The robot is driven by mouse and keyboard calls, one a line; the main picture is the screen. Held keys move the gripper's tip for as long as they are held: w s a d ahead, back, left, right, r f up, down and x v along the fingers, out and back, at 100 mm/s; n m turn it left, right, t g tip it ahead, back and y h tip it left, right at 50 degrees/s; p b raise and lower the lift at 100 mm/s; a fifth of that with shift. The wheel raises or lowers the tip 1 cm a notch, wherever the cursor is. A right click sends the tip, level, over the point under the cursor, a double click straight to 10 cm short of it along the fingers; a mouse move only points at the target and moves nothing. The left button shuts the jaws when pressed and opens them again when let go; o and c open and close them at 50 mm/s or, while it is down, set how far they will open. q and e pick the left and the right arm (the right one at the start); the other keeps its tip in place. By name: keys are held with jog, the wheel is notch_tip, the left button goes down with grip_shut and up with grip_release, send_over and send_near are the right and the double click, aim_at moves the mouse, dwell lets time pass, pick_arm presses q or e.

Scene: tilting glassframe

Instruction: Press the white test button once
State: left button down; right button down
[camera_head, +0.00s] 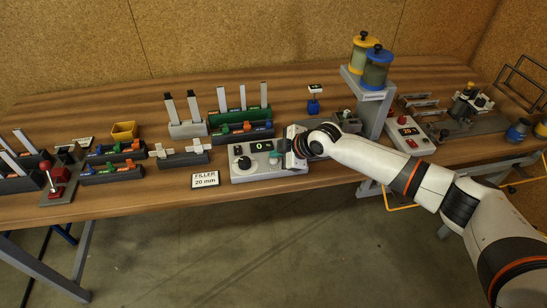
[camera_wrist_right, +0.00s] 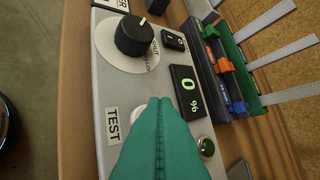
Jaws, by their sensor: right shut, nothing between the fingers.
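The grey control box (camera_head: 256,172) stands near the table's front edge, with a black dial (camera_head: 243,162) and a green-lit display (camera_head: 262,146). In the right wrist view, the TEST label (camera_wrist_right: 113,126) is on the box's face. Beside it, a white rounded edge, apparently the test button (camera_wrist_right: 136,113), shows; the fingers hide most of it. My right gripper (camera_wrist_right: 160,101) has teal fingers shut together with nothing between them, over the button area. I cannot tell whether they touch it. In the head view the right gripper (camera_head: 276,158) is at the box's right part. My left gripper is out of view.
The wrist view also shows a dial (camera_wrist_right: 132,36), a rocker switch (camera_wrist_right: 173,40), a "0 %" display (camera_wrist_right: 187,92) and a green round button (camera_wrist_right: 206,147) near the fingers. A FILLER 20 mm card (camera_head: 205,179) lies left of the box. Racks (camera_head: 240,130) stand behind.

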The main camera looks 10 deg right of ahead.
jog(key=shift+r, duration=0.3)
notch_tip(320, 180, up, 5)
jog(key=p, duration=0.4)
jog(key=shift+f, duration=0.1)
dwell(0.7)
